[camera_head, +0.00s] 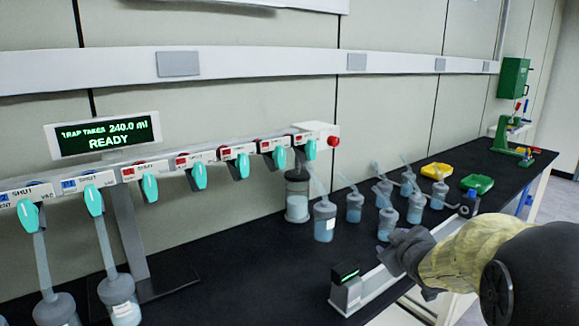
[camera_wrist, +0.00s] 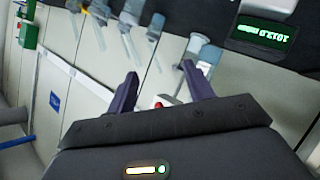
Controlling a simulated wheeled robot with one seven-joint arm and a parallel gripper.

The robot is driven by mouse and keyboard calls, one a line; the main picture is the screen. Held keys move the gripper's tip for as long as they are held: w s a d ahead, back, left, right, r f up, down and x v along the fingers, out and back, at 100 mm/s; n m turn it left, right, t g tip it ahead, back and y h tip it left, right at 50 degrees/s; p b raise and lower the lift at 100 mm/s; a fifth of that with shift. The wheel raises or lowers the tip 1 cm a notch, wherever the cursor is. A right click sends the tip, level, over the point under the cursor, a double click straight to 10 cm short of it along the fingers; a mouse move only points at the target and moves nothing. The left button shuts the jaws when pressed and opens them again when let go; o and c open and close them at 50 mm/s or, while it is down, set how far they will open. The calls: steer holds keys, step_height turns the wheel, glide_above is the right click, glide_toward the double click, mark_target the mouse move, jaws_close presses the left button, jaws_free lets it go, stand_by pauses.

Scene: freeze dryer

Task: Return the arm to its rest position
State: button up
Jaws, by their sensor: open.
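My gripper (camera_wrist: 160,95) is open in the wrist view, its two dark fingers apart with nothing between them. In the head view my arm comes in from the right in a yellowish sleeve, and my gripper (camera_head: 400,250) is above the front part of the black bench (camera_head: 240,285), close to a small device with a dark green display (camera_head: 346,274). Whether it touches that device cannot be told. The flasks stand apart from the fingers, behind them in the head view.
A manifold with teal valves (camera_head: 149,187) runs along the wall under a READY display (camera_head: 104,134). Two flasks hang from it at left. Several flasks (camera_head: 325,220) stand on the bench behind my gripper. Yellow (camera_head: 437,170) and green (camera_head: 477,184) trays lie farther right.

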steer(key=s+a+f+m+g, duration=0.45)
steer(key=s+f, duration=0.35)
steer(key=s, duration=0.4)
steer(key=s+a+f+m+g, duration=0.3)
steer(key=s+a+f+g, duration=0.25)
steer(key=s+f, duration=0.5)
step_height(320, 180, up, 17)
steer(key=p, duration=1.5)
steer(key=shift+s+d+g, duration=0.3)
steer(key=shift+s+d, duration=0.05)
steer(key=shift+d, duration=0.1)
steer(key=shift+w+f+n, duration=0.1)
steer(key=shift+f+n, duration=0.05)
steer(key=shift+n, duration=0.1)
